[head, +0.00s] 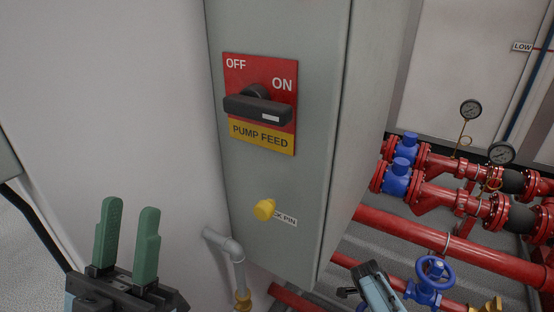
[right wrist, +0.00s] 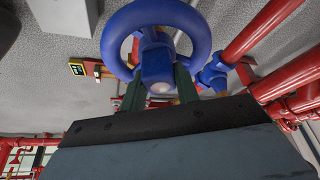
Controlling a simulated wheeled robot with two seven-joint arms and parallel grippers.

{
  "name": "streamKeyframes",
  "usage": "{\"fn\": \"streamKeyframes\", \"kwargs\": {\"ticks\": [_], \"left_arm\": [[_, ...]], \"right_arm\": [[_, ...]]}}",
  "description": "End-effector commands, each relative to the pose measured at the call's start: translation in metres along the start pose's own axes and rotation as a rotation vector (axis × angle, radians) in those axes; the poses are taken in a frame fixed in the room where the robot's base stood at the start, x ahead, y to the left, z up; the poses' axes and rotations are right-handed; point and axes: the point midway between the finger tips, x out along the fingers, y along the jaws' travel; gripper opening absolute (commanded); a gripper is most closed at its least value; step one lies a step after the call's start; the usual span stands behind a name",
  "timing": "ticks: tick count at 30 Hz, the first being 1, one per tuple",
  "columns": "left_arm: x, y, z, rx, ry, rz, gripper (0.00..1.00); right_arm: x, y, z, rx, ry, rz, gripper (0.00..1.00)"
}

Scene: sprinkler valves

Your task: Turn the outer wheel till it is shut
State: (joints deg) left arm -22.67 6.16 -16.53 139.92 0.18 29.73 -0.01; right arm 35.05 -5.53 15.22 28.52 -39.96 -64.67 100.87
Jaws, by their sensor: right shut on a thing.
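A blue handwheel (right wrist: 113,40) fills the top middle of the right wrist view, with a thick rim and a central hub (right wrist: 157,66). My right gripper (right wrist: 159,88) has its green fingers on either side of the hub, inside or just under the rim, and is shut on the wheel; the exact contact is partly hidden. In the head view a blue handwheel (head: 432,283) shows at the lower right, beside part of my right arm (head: 375,284). I cannot tell if it is the same wheel. My left gripper (head: 128,240) is open and empty at the lower left.
A grey cabinet (head: 310,200) with a PUMP FEED switch (head: 258,108) and a yellow pin (head: 264,209) stands in the middle. Red pipes (head: 400,228) with blue valve parts (head: 397,178) and gauges (head: 471,109) fill the right. A grey pipe (head: 232,250) bends beside the cabinet.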

Motion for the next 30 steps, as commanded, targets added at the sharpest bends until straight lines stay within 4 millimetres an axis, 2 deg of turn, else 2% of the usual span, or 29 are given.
{"fn": "streamKeyframes", "kwargs": {"ticks": [3, 4, 10, 19, 27, 30], "left_arm": [[0.0, 0.0, 0.0, 0.0, 0.0, 0.0, 0.36], [0.0, 0.0, 0.0, 0.0, 0.0, 0.0, 0.36], [0.0, 0.0, 0.0, 0.0, 0.0, 0.0, 0.36], [0.004, 0.0, -0.003, 0.0, 0.0, 0.0, 0.36], [0.036, 0.001, -0.024, 0.0, 0.0, 0.0, 0.36], [0.042, 0.001, -0.028, 0.0, 0.0, 0.0, 0.36]], "right_arm": [[0.001, 0.001, 0.001, 0.0, -0.003, 0.002, 0.0], [0.001, 0.001, 0.001, -0.001, -0.003, 0.002, 0.35], [0.0, 0.001, 0.001, -0.002, -0.002, 0.0, 0.6], [-0.004, 0.0, -0.001, -0.003, -0.002, -0.001, 0.6], [-0.042, 0.0, -0.017, -0.002, -0.002, -0.002, 0.6], [-0.049, 0.0, -0.02, -0.003, -0.002, -0.002, 0.6]]}}
